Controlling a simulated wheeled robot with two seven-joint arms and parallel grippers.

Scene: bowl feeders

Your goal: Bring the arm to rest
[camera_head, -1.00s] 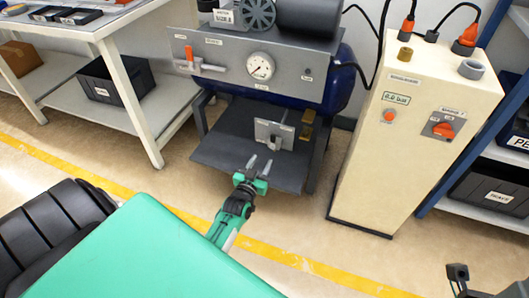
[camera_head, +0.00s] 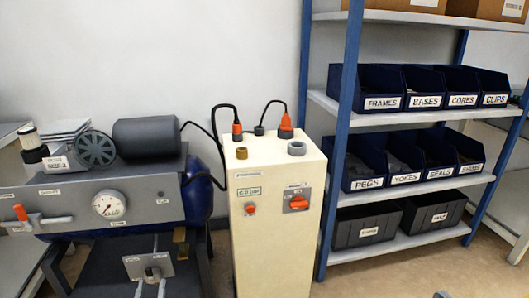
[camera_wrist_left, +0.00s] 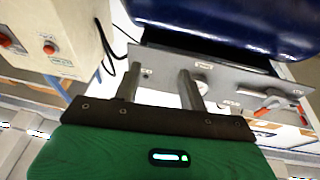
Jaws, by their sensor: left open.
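My left gripper (camera_head: 150,289) shows only by its two fingertips at the bottom edge of the head view, in front of the compressor's lower plate. In the left wrist view the left gripper (camera_wrist_left: 159,82) has its two grey fingers apart with nothing between them. Its green body fills the bottom of that view. A small grey tip at the bottom edge of the head view, right of centre, may be part of my right arm. Its jaws cannot be made out.
A compressor with a grey gauge panel (camera_head: 140,203) and blue tank stands at left. Beside it is a cream cabinet (camera_head: 265,255) with an orange switch and cables. A blue-framed shelf (camera_head: 425,194) with labelled bins (camera_head: 383,88) stands at right. Floor shows at lower right.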

